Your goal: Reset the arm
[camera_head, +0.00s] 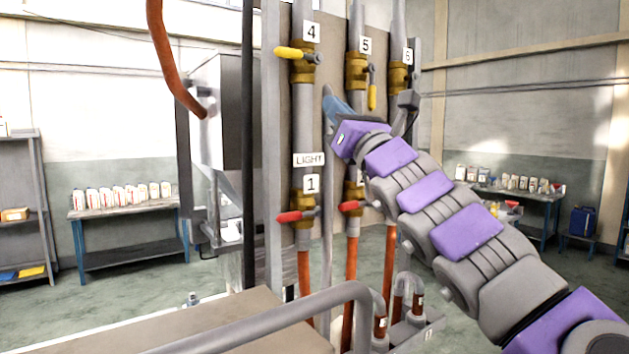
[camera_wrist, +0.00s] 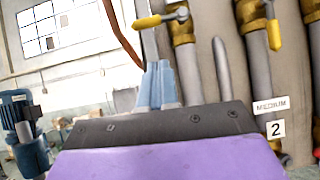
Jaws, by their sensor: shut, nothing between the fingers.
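My arm (camera_head: 425,195) reaches up from the lower right in the head view, with purple pads on grey links. My gripper (camera_head: 330,98) is at its far end, in front of the pipes between the valves marked 4 and 5. In the wrist view my gripper (camera_wrist: 159,75) shows as blue-grey fingers close together, shut and empty. In that view, yellow-handled valves (camera_wrist: 160,19) stand above and to the right of the fingers. My fingers appear apart from the valve handles.
Pipes carry a yellow-handled valve 4 (camera_head: 297,54), a second yellow handle (camera_head: 372,97) and red-handled valves (camera_head: 292,216) lower down. A grey handrail (camera_head: 270,318) crosses the front. A table with bottles (camera_head: 125,217) stands at left. A blue motor (camera_wrist: 18,115) shows in the wrist view.

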